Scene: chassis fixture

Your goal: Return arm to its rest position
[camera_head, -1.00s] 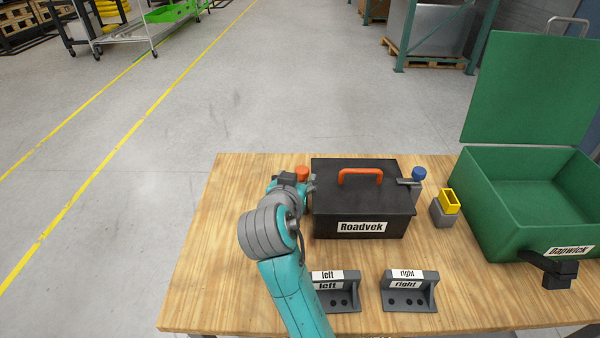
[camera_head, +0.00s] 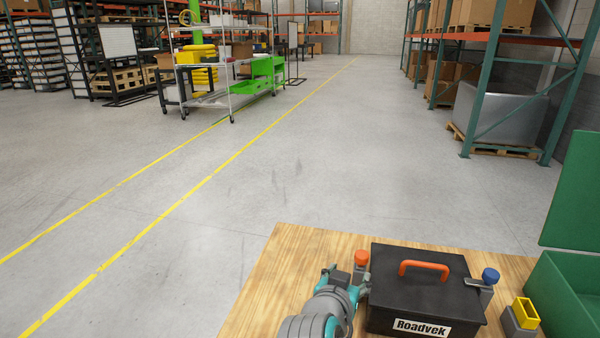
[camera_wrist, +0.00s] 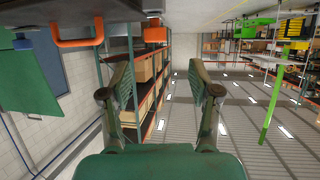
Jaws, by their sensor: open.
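My arm reaches up from the bottom of the head view, and my gripper (camera_head: 348,278) is at the left side of the black Roadvek box (camera_head: 425,290). In the wrist view my gripper (camera_wrist: 160,95) has its two fingers spread apart with nothing between them. The box's orange handle (camera_head: 424,266) is on its closed lid; the handle also shows at the upper left of the wrist view (camera_wrist: 78,42). I cannot tell whether a finger touches the box.
An orange-topped knob (camera_head: 361,258) and a blue-topped knob (camera_head: 490,276) flank the box. A grey block with a yellow top (camera_head: 525,313) and an open green box (camera_head: 562,290) stand to the right. Bare wooden table (camera_head: 285,270) lies to the left.

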